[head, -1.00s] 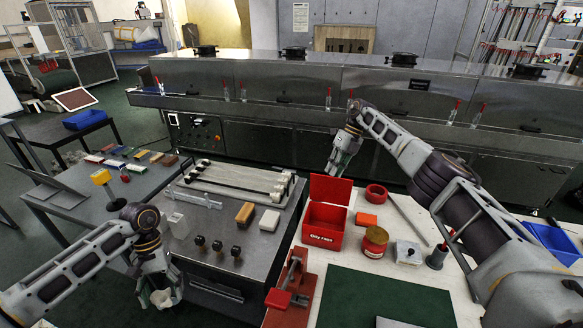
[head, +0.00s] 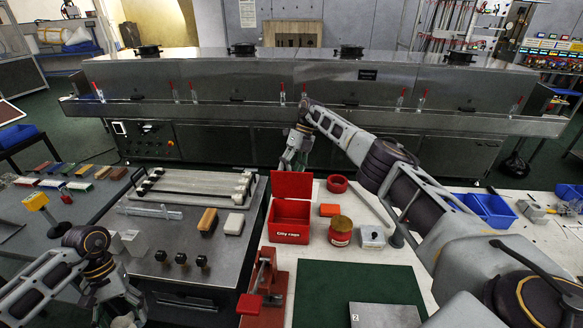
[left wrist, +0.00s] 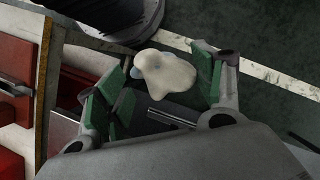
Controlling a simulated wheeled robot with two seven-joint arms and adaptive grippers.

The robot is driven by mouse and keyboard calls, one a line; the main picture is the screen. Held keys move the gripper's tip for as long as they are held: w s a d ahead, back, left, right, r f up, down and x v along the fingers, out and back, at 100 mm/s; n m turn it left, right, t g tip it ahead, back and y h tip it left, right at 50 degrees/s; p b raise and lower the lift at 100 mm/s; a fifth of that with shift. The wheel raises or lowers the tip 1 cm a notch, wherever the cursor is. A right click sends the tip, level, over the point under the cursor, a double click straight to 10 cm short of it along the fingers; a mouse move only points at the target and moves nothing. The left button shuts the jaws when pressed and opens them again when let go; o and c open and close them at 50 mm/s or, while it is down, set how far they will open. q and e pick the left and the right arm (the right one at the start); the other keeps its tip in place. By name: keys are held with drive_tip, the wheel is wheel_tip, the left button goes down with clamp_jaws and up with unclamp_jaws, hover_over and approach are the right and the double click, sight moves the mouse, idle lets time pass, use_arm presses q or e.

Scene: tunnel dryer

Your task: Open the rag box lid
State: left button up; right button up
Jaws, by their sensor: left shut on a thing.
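The red rag box (head: 289,222), lettered "Oily rags", stands on the white-topped bench. Its lid (head: 293,185) is raised upright at the back, and the box's mouth shows open. My right gripper (head: 291,164) points down just behind the lid's top edge; I cannot tell whether it touches the lid or how far its fingers are apart. My left gripper (head: 124,318) is low at the bottom left of the head view. In the left wrist view it is shut on a crumpled off-white rag (left wrist: 165,72) between its green pads.
A red clamp fixture (head: 265,285) and a green mat (head: 335,290) lie nearer. The steel dryer (head: 230,145) runs across the back.

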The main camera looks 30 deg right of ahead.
drive_tip(key=shift+s+d+f, duration=0.2)
drive_tip(key=shift+s+d, duration=0.15)
drive_tip(key=shift+d, duration=0.2)
drive_tip(key=shift+r, duration=0.1)
wheel_tip(320, 180, up, 10)
drive_tip(key=shift+w+a+r, duration=0.2)
drive_tip(key=shift+a, duration=0.1)
idle(0.3)
idle(0.4)
drive_tip(key=shift+s, duration=0.15)
